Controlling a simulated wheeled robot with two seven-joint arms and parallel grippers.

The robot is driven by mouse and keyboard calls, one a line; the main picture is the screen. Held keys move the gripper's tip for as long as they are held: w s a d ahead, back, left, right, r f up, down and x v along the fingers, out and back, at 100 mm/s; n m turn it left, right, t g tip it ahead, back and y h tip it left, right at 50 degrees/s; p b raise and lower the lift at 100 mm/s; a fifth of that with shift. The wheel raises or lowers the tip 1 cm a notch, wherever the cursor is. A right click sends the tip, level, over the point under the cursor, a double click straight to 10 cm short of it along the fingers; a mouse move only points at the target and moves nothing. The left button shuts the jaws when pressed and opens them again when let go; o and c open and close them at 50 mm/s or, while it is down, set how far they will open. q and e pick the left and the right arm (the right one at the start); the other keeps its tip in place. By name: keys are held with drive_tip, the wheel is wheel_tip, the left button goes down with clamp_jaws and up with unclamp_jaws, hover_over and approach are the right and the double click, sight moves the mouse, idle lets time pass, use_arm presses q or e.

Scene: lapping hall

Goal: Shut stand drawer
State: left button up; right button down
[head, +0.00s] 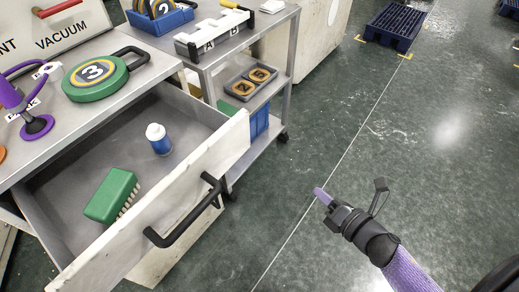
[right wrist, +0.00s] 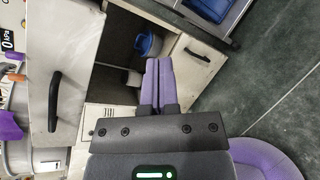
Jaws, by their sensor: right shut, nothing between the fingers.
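The stand drawer (head: 232,140) is pulled out, its pale front facing the lower right. A black bar handle (head: 185,215) is on that front. A green brush (head: 112,195) and a blue bottle with a white cap (head: 158,140) are inside the drawer. My right gripper (head: 320,194) is right of the drawer front, apart from it, above the floor. Its purple fingers are shut and empty; they also show in the right wrist view (right wrist: 158,72). A pale front with a black handle (right wrist: 55,100) shows left of them there. My left gripper is not in view.
The stand top holds a green disc marked 3 (head: 95,76) and a purple stand (head: 37,126). A grey shelf cart (head: 232,42) with trays stands behind the drawer. A dark blue pallet (head: 393,24) lies far back. Green floor around my right gripper is clear.

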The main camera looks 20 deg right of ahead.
sight(243, 139)
drive_tip(key=w+a+r+n+y+b, duration=0.2)
drive_tip(key=a+r+n+y, duration=0.5)
drive_tip(key=n, duration=0.7)
drive_tip(key=shift+h, duration=0.4)
drive_tip(key=x, duration=0.8)
drive_tip(key=w+d+r+b+x, duration=0.1)
drive_tip(key=x, duration=0.2)
drive_tip(key=shift+w+a+r, duration=0.1)
drive_tip(key=shift+w, duration=0.2)
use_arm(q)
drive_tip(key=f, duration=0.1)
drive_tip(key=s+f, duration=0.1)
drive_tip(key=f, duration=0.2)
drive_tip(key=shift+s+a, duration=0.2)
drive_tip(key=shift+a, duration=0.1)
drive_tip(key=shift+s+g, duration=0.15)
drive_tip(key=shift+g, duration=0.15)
